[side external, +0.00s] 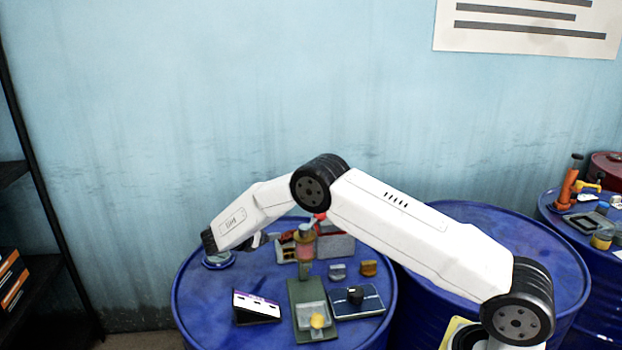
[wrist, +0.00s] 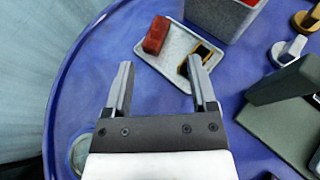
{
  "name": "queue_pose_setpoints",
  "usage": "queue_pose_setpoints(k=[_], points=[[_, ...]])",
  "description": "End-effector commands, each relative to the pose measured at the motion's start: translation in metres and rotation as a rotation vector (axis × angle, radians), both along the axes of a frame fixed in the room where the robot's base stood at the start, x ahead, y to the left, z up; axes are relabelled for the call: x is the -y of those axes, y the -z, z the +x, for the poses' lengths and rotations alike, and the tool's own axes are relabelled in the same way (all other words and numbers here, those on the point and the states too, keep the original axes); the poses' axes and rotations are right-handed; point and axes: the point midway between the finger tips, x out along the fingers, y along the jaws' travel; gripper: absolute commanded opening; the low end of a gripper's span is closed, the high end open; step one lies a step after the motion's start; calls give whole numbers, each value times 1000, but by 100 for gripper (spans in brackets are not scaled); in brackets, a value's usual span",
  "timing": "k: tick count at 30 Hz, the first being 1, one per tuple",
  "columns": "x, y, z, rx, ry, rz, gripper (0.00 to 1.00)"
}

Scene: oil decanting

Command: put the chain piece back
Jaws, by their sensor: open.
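I cannot tell for certain which object is the chain piece. A dark piece with a gold-coloured edge (wrist: 205,53) lies on a light grey tray (wrist: 178,45) in the wrist view, partly hidden by my right finger. A red block (wrist: 156,35) sits at the tray's left end. My gripper (wrist: 161,66) is open and empty, its fingertips at the near side of the tray in the picture. In the side view my gripper (side external: 257,240) is small, over the left back of the blue drum, and the tray is mostly hidden.
A grey and gold small piece (side external: 338,271) (side external: 368,268) stand apart on the drum (side external: 205,320). A green stand (side external: 305,295) with a tall cylinder, a dark flat device (side external: 358,302) and a tilted white-and-purple panel (side external: 257,304) fill the front. A red-and-grey box (side external: 335,243) stands behind.

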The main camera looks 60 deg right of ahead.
Motion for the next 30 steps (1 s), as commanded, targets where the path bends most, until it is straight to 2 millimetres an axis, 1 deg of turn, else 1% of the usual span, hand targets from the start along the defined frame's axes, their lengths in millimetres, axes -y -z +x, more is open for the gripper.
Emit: queue_pose_setpoints(k=[3,6,23,26,30], points=[[-6,-3,0,-1,0,-1,73],[-8,-4,0,-1,0,-1,73],[-8,-4,0,3,0,1,73],[-9,-7,0,19,4,13,73],[-12,-17,-2,73,17,54,73]])
